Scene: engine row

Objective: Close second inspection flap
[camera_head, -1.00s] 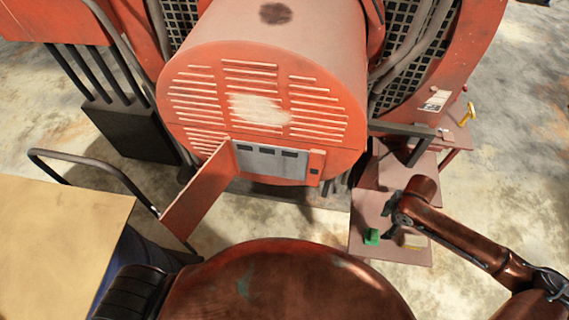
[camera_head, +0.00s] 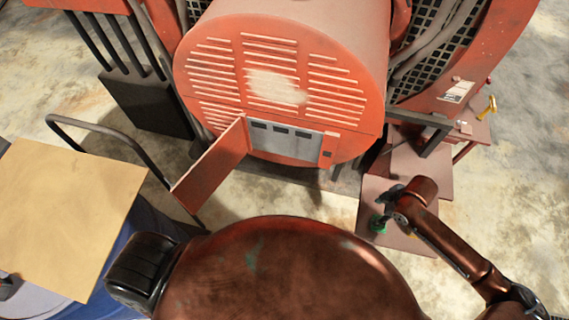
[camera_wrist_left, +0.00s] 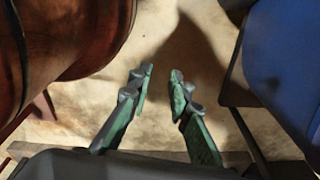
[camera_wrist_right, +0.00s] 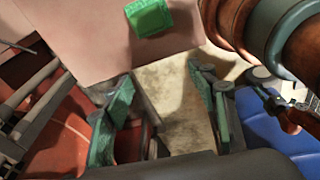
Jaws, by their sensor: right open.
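The orange inspection flap (camera_head: 210,168) stands swung open at the lower left of the round engine end (camera_head: 275,85). Beside its hinge edge, the opening shows a grey panel (camera_head: 285,142) with dark slots. My right gripper (camera_head: 381,211) is over the low shelf at the right, well apart from the flap. In the right wrist view its fingers (camera_wrist_right: 162,74) are spread and empty, pointing past the shelf edge. My left gripper is out of the head view. In the left wrist view its fingers (camera_wrist_left: 162,72) are apart with nothing between, over the floor.
A green block (camera_wrist_right: 150,17) lies on the reddish shelf (camera_wrist_right: 85,30). A tan-topped cart (camera_head: 65,210) with a dark handle (camera_head: 110,130) stands at the left, near the flap. A yellow handle (camera_head: 487,108) is at far right. Concrete floor (camera_head: 265,195) shows beneath the engine.

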